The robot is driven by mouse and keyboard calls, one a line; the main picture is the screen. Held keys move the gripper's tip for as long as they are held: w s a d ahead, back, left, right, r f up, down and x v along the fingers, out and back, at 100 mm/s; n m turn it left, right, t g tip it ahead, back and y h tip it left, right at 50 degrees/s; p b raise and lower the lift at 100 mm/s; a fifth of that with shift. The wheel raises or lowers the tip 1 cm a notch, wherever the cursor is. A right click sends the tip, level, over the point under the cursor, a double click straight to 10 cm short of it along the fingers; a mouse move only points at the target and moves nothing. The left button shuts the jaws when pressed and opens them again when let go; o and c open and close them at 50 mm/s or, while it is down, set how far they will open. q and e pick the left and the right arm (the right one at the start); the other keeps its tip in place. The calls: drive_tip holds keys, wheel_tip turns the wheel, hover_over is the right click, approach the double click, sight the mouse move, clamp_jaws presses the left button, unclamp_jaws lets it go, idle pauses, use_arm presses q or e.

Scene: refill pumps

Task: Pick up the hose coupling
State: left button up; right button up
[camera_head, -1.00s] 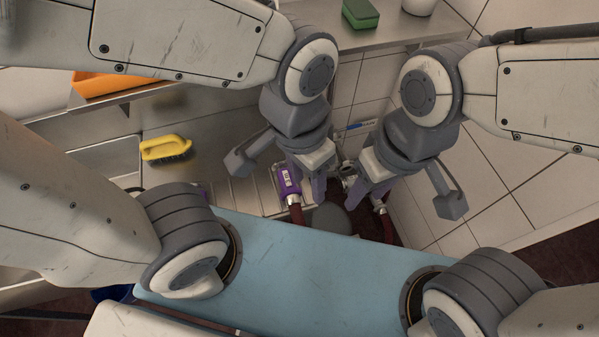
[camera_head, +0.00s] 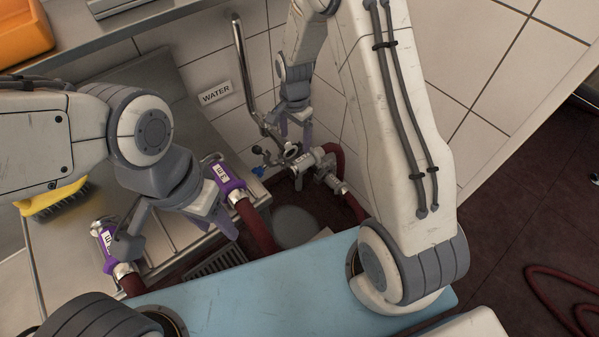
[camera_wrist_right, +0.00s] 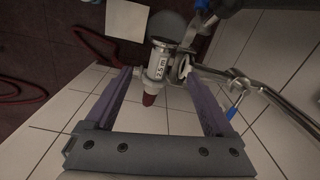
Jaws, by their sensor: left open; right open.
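Three hose couplings show in the head view. A silver coupling (camera_head: 323,168) with a dark red hose sits low by the tiled wall. A purple-collared coupling (camera_head: 227,177) with a red hose is beside my left gripper (camera_head: 222,222), and another purple one (camera_head: 103,243) lies further left. My left gripper is open; whether it touches the nearer purple coupling I cannot tell. My right gripper (camera_head: 295,134) is open and empty, above and slightly left of the silver coupling. In the right wrist view the silver coupling (camera_wrist_right: 157,66), labelled 2.5, shows between the open fingers (camera_wrist_right: 160,78).
A bent metal pipe (camera_head: 246,85) runs down the wall beside a WATER sign (camera_head: 215,93), close to my right gripper. A blue-handled valve (camera_head: 258,170) is near the silver coupling. A yellow brush (camera_head: 52,203) and an orange bin (camera_head: 20,32) are at left.

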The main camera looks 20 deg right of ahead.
drive_tip(key=m, duration=0.2)
hover_over(301, 160)
drive_tip(key=f, duration=0.4)
drive_tip(key=shift+s+f+b, duration=0.35)
drive_tip(key=shift+f, duration=0.05)
wheel_tip(301, 160, down, 4)
drive_tip(key=shift+f, duration=0.25)
drive_tip(key=f, duration=0.5)
drive_tip(key=shift+w+f+p, duration=0.3)
drive_tip(key=shift+p, duration=0.1)
clamp_jaws()
